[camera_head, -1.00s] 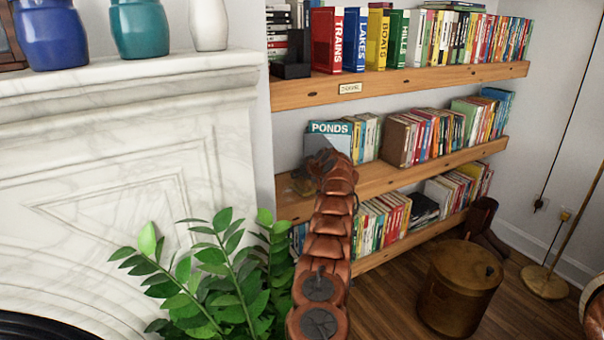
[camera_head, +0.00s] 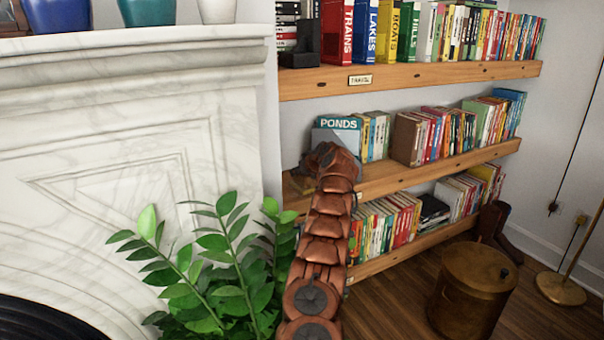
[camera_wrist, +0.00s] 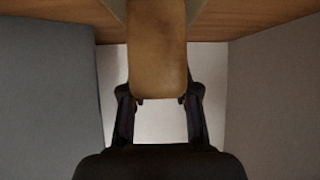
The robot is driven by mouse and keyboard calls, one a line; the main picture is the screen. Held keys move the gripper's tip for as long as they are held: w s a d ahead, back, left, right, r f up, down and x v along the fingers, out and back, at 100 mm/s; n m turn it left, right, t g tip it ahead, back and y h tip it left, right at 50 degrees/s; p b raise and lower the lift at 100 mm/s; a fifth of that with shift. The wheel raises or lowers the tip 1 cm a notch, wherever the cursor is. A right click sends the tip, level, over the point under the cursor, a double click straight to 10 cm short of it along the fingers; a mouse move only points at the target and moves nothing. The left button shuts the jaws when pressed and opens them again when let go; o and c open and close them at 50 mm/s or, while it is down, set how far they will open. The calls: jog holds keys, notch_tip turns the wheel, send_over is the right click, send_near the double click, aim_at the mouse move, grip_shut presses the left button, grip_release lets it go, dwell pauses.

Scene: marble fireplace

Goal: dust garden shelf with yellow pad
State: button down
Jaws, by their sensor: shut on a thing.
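My gripper (camera_wrist: 160,98) is shut on a yellow-brown pad (camera_wrist: 157,48), which sticks out between its fingers in the wrist view. The pad's far end overlaps a wooden surface at the top of that view; I cannot tell whether they touch. In the head view my wrist reaches to the left end of the middle wooden shelf (camera_head: 395,177), in front of the "PONDS" book (camera_head: 338,123). My arm hides the fingers, the pad and part of this shelf's front there. No "garden" label is readable.
Books (camera_head: 430,137) fill the middle shelf to the right. The upper shelf (camera_head: 430,78) is labelled "TRAVEL". A leafy plant (camera_head: 225,265) stands at lower left by the marble fireplace (camera_head: 120,150). A brass drum (camera_head: 470,290) is on the floor. Grey surfaces flank the gripper in the wrist view.

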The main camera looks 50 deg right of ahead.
jog(key=shift+w+a+f+b, duration=0.15)
jog(key=shift+a+b, duration=0.2)
jog(key=shift+b, duration=0.25)
jog(key=shift+w+a+f+b, duration=0.15)
jog(key=shift+a+b, duration=0.2)
jog(key=shift+b, duration=0.25)
jog(key=shift+w+a+r+b, duration=0.1)
jog(key=shift+w+a+b, duration=0.1)
jog(key=shift+a+b, duration=0.45)
jog(key=shift+w+a+b, duration=0.15)
jog(key=shift+a+b, duration=0.3)
jog(key=shift+b, duration=0.25)
jog(key=shift+w+a+b, duration=0.2)
jog(key=shift+a+b, duration=0.3)
jog(key=shift+b, duration=0.15)
jog(key=shift+w+a+r+b, duration=0.1)
jog(key=shift+w+a+b, duration=0.15)
jog(key=shift+a+b, duration=0.4)
jog(key=shift+w+a+b, duration=0.2)
jog(key=shift+a+b, duration=0.35)
jog(key=shift+a, duration=0.1)
jog(key=shift+r, duration=0.1)
jog(key=shift+p, duration=0.3)
jog(key=shift+w+d+r+p, duration=0.2)
jog(key=shift+w+p, duration=0.1)
jog(key=shift+p, duration=0.3)
jog(key=shift+w+d+p, duration=0.3)
jog(key=shift+w+p, duration=0.35)
jog(key=shift+p, duration=0.7)
